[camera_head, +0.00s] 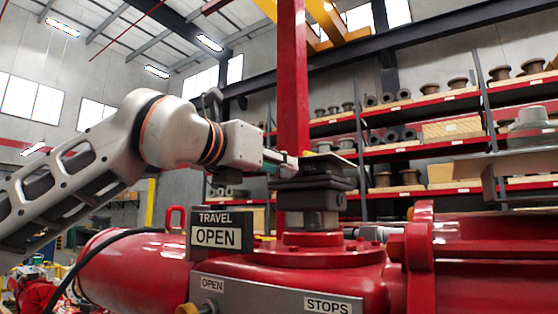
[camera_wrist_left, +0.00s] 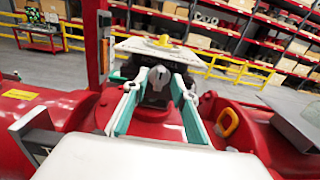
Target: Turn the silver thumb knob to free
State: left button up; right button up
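My left arm comes in from the left in the head view, and its gripper (camera_head: 283,163) reaches the dark switch box (camera_head: 314,184) on top of the red valve actuator (camera_head: 300,258). In the left wrist view the two teal-sided fingers of the gripper (camera_wrist_left: 159,88) are apart. A small grey piece (camera_wrist_left: 158,76), which looks like the thumb knob, sits between the fingertips at the dark box. I cannot tell whether the fingers touch it. The knob is not clear in the head view. My right gripper is not in view.
A "TRAVEL OPEN" sign (camera_head: 215,236) stands on the actuator close below my left wrist. A red post (camera_head: 292,75) rises just behind the box. A yellow knob (camera_wrist_left: 163,40) tops the box's light plate. Shelves (camera_head: 420,148) stand farther back.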

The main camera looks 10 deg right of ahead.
pick_arm(q)
jog(key=shift+w+d, duration=0.2)
jog(key=shift+w, duration=0.05)
grip_shut()
jog(key=n+b, duration=0.5)
jog(key=n, duration=0.7)
jog(key=shift+w+a+f+b, duration=0.1)
jog(key=shift+b, duration=0.25)
jog(key=shift+n, duration=0.3)
